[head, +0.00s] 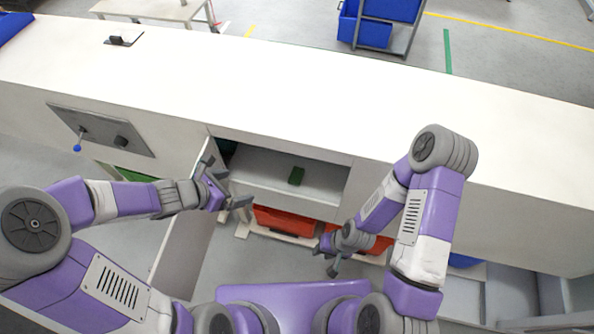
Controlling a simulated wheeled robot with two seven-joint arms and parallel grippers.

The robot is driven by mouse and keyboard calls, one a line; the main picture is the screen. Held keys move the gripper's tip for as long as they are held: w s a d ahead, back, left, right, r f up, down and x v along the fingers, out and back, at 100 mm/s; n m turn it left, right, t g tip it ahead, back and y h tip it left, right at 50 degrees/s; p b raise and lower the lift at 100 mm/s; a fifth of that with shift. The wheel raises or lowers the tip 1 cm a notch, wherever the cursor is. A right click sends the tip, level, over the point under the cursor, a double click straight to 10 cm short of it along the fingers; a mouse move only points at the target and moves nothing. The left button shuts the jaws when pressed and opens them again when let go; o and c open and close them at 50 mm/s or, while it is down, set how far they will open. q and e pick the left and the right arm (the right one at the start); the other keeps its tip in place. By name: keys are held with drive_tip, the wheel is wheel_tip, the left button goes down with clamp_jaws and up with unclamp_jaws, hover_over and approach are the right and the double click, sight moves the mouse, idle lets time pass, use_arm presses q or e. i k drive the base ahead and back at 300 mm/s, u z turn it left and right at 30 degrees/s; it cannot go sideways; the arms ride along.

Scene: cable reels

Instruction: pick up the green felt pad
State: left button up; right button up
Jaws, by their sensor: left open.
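The green felt pad (296,176) is a small dark green block. It lies on the white shelf (262,168) inside an open compartment in the front of the white bench. My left gripper (240,203) is open at the left side of the compartment opening, beside the open door, to the left of the pad and apart from it. My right gripper (333,270) is low in front of the bench, below and to the right of the pad. Its fingers are small and dark, and I cannot make out any gap between them.
A door (186,240) stands open at the compartment's left, close to my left arm. Red bins (286,222) sit below the shelf. The long white bench top (300,100) is mostly clear. A grey panel with a blue-knobbed lever (77,148) is on the bench front at left.

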sight(296, 176)
drive_tip(key=k, duration=1)
